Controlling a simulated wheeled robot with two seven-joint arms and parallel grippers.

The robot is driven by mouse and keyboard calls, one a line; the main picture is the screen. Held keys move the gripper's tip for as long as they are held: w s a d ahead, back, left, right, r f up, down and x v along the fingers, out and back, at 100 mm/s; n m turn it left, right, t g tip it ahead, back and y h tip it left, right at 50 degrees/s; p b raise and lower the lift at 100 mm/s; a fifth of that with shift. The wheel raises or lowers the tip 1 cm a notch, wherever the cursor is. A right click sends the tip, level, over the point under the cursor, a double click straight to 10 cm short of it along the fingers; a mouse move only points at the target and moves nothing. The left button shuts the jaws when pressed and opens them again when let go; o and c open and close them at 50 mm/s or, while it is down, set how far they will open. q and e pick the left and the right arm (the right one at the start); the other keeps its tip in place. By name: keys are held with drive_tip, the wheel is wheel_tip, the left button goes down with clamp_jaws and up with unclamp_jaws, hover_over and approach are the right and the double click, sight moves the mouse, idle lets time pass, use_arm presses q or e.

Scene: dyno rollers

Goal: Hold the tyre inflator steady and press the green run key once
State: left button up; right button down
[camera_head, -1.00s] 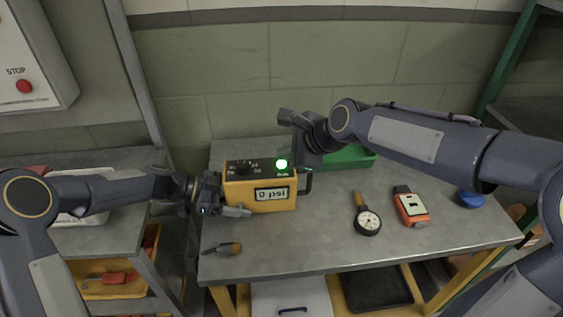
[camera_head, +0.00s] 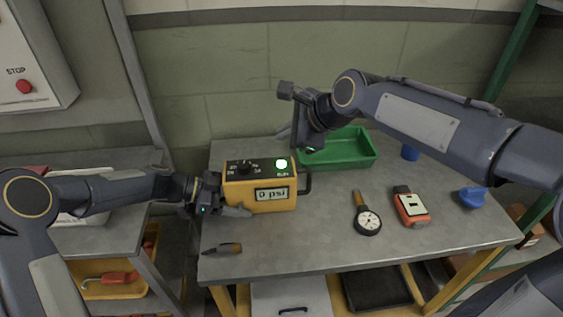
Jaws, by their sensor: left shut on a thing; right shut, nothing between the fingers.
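My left gripper (camera_head: 232,209) is shut on the inflator's left side, low on the body. My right gripper (camera_head: 310,148) is shut and empty, raised behind and to the right of the inflator, apart from the key. The key is fully in view.
A green tray (camera_head: 358,151) lies behind the inflator. A pressure gauge (camera_head: 368,222), an orange-red device (camera_head: 411,207), blue objects (camera_head: 472,196) and a dark-handled tool (camera_head: 222,249) lie on the bench (camera_head: 310,250). A red STOP button (camera_head: 24,87) is on the left wall box.

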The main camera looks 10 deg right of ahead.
idle(0.4)
use_arm(q)
drive_tip(key=o, duration=1.7)
drive_tip(key=shift+o, duration=0.2)
drive_tip(key=shift+a, duration=0.1)
